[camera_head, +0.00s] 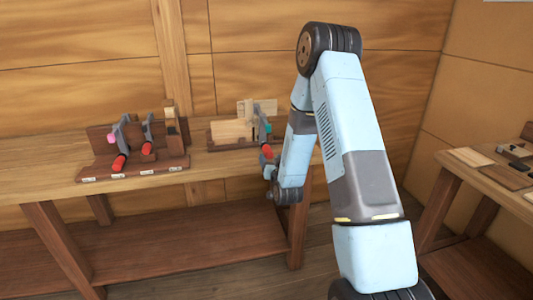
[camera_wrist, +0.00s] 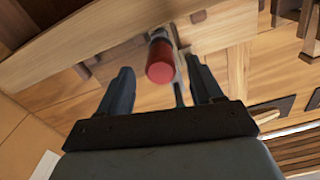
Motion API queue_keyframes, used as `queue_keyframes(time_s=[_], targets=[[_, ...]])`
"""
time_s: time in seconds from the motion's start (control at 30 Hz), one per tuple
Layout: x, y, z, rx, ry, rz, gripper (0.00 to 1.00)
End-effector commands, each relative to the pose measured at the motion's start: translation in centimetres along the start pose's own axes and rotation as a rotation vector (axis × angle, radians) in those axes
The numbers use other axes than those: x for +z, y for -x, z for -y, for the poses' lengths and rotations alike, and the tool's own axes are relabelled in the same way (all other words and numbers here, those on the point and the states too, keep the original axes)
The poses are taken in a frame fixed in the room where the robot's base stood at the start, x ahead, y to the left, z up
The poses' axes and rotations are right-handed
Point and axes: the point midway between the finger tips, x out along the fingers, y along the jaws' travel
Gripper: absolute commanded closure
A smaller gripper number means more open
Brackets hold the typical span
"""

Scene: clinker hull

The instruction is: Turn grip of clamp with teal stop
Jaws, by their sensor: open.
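The clamp with the teal stop (camera_head: 267,128) is on the right part of the wooden bench, by a set of pale boards. Its red grip (camera_head: 266,151) is partly hidden behind my arm in the head view. In the wrist view the red grip (camera_wrist: 160,62) points toward the camera, between the fingers. My gripper (camera_wrist: 158,88) is open, one finger on each side of the grip, and I see no contact. The teal stop is not visible in the wrist view. My gripper's fingers are hard to make out in the head view.
A wooden rack (camera_head: 133,170) on the left of the bench holds two clamps with red grips, one with a pink stop (camera_head: 112,139). Pale boards (camera_head: 232,129) stand beside the teal-stop clamp. A second table (camera_head: 490,175) with flat pieces is at the right.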

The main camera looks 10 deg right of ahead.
Motion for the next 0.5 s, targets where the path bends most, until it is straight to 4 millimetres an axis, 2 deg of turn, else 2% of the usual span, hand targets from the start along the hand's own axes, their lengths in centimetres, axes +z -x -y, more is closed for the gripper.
queue_keyframes(time_s=[0.2,0.5], targets=[[-0.1,-3.8,0.0,0.000,0.000,-0.002,0.35],[-0.1,-6.5,-0.1,0.001,0.000,-0.001,0.35]])
